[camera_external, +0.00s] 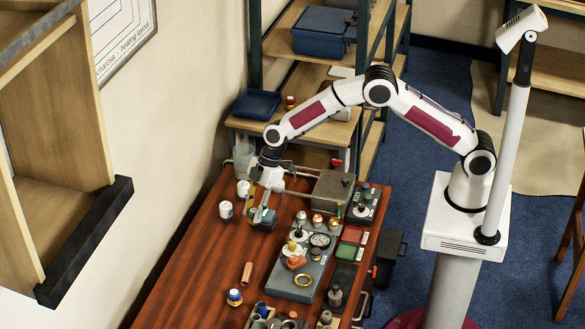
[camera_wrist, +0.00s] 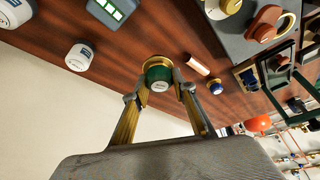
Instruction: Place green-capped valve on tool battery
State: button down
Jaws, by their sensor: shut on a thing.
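The green-capped valve (camera_wrist: 158,76) shows in the wrist view with a white label on its cap and a brass rim around it. My gripper (camera_wrist: 161,84) is shut on it, one finger on each side. In the external view my gripper (camera_external: 261,208) is over the far left part of the wooden table, and the valve is hard to make out there. The tool battery (camera_wrist: 111,11) is a dark grey block with lit green bars at the top left of the wrist view, apart from the valve. In the external view the battery (camera_external: 266,224) lies close under my gripper, partly hidden.
Two white jars (camera_external: 225,209) (camera_external: 243,188) stand left of the gripper. A copper pipe piece (camera_external: 247,273) and a blue-capped valve (camera_external: 234,297) lie nearer the front. A grey board (camera_external: 310,276) with several fittings is to the right. The table's left strip is clear.

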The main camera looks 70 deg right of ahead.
jog(key=d+r+m, duration=0.1)
jog(key=d+r, duration=0.4)
jog(key=r+m+t+h, duration=0.1)
jog(key=r+m, duration=0.1)
jog(key=m, duration=0.1)
send_over(265, 213)
jog(key=shift+f+m, duration=0.35)
jog(key=shift+m, duration=0.05)
jog(key=shift+f, duration=3.1)
jog(key=shift+f, duration=0.1)
jog(key=shift+f, duration=1.8)
jog(key=shift+f, duration=0.15)
